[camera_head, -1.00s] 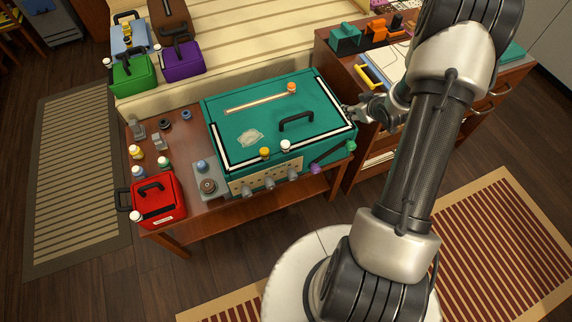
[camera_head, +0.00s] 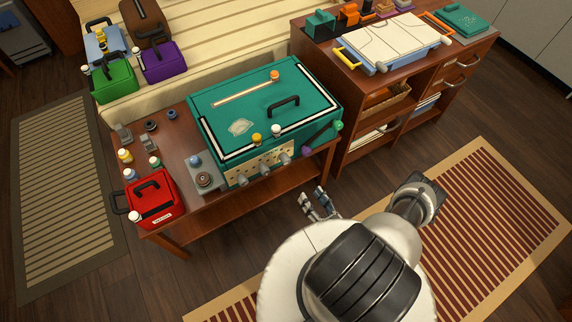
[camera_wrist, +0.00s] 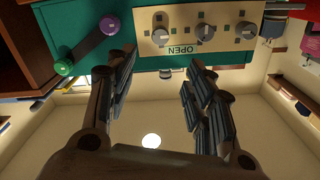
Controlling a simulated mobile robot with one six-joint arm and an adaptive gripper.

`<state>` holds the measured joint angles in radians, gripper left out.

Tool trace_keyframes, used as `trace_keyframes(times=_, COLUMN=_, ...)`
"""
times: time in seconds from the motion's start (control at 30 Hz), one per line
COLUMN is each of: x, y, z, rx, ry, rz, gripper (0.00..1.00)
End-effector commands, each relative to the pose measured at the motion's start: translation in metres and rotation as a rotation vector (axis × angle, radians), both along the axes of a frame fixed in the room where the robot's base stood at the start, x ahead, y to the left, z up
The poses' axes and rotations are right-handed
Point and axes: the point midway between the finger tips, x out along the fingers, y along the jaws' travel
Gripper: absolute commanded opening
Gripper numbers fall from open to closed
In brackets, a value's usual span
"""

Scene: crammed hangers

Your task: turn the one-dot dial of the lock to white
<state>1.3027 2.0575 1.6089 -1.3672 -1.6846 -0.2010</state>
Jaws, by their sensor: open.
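A teal box (camera_head: 232,105) with a black handle stands on the brown table. Its front carries the lock, a cream panel (camera_head: 250,168) with several grey dials and small marks. In the wrist view the panel (camera_wrist: 183,42) appears upside down with the word OPEN, and three dials show: the left dial (camera_wrist: 160,36), the middle dial (camera_wrist: 205,31) and the right dial (camera_wrist: 244,31). I cannot tell which has one dot. My gripper (camera_head: 318,204) is open and empty in front of the table, apart from the lock. Its fingers (camera_wrist: 158,75) point toward the panel.
A green-and-purple-ended bar (camera_head: 321,138) sticks out at the panel's right. A red box (camera_head: 152,198) and small bottles stand left on the table. A brown cabinet (camera_head: 360,140) stands to the right. Free floor lies in front of the table.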

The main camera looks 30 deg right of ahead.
Motion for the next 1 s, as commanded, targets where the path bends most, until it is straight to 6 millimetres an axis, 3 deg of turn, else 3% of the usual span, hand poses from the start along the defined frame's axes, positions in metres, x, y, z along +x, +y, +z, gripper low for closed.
trace_keyframes(times=0.17, x=0.009, y=0.002, z=0.001, rx=0.003, ry=-0.004, rz=0.003, gripper=0.48)
trace_keyframes(times=0.37, x=0.034, y=0.004, z=0.001, rx=0.0, ry=-0.004, rz=0.007, gripper=0.48)
trace_keyframes(times=1.0, x=0.148, y=0.008, z=-0.001, rx=0.001, ry=-0.004, rz=0.004, gripper=0.48)
